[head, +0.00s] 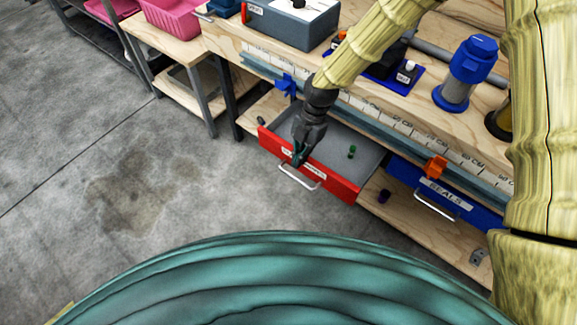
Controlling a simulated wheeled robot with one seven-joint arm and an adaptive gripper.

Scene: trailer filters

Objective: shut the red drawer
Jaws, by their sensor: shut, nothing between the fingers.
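The red drawer (333,181) is pulled out from under the wooden workbench, and its grey inside shows. Its front has a white label, partly hidden by my gripper, and a pale bar handle (299,177). A small green object (351,152) lies inside the drawer. My gripper (297,160) is shut and empty, pointing down at the drawer's front panel near the label, just above the handle. I cannot tell whether it touches the panel.
A blue drawer (447,193) labelled SEALS is to the right, with an orange clip (435,166) above it. A blue-capped filter housing (466,73) and a grey box (291,22) stand on the bench. A lower shelf (418,232) holds small parts. Concrete floor (130,130) is clear at left.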

